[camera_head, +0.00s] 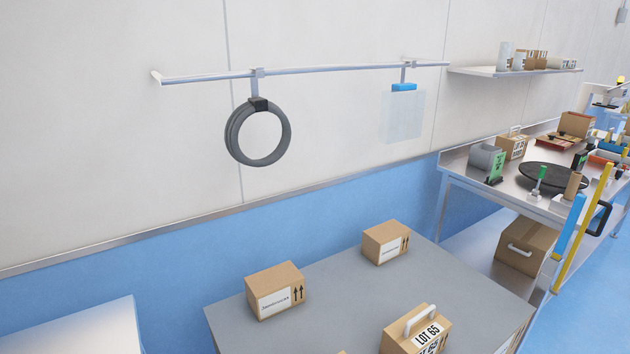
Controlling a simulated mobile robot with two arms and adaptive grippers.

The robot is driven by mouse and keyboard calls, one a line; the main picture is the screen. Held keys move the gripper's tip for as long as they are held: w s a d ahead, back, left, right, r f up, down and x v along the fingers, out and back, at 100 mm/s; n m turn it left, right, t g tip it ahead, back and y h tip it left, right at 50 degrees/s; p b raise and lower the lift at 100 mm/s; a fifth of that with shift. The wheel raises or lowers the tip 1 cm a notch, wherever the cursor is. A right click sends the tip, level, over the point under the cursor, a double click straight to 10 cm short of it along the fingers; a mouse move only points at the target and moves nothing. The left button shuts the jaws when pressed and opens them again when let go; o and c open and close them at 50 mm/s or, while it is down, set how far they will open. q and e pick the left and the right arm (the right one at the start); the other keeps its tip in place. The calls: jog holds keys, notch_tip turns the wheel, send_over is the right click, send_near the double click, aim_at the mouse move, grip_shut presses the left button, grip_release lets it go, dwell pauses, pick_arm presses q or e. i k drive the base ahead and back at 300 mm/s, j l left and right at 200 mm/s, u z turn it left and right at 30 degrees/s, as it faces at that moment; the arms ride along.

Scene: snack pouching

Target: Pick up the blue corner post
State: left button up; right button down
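A blue post (569,227), likely the blue corner post, stands tilted at the near side of the metal workbench (520,199) on the right. A longer yellow post (584,229) stands tilted right beside it. I cannot tell whether the two touch each other, or how the blue post is held up. Neither of my grippers is in view.
A grey-topped table (340,290) with several cardboard boxes, one a handled "LOT 65" box (417,334), fills the lower middle. A wall rail (330,69) carries a dark ring coil (232,136). Blue floor is open at the lower right (590,310).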

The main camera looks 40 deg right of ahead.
aim_at(580, 201)
jog(key=z, duration=2.65)
jog(key=i+l, duration=0.15)
jog(key=i, duration=0.3)
jog(key=i+l+z, duration=0.1)
jog(key=i, duration=0.35)
jog(key=i+l, duration=0.2)
jog(key=i, duration=0.3)
jog(key=z, duration=0.05)
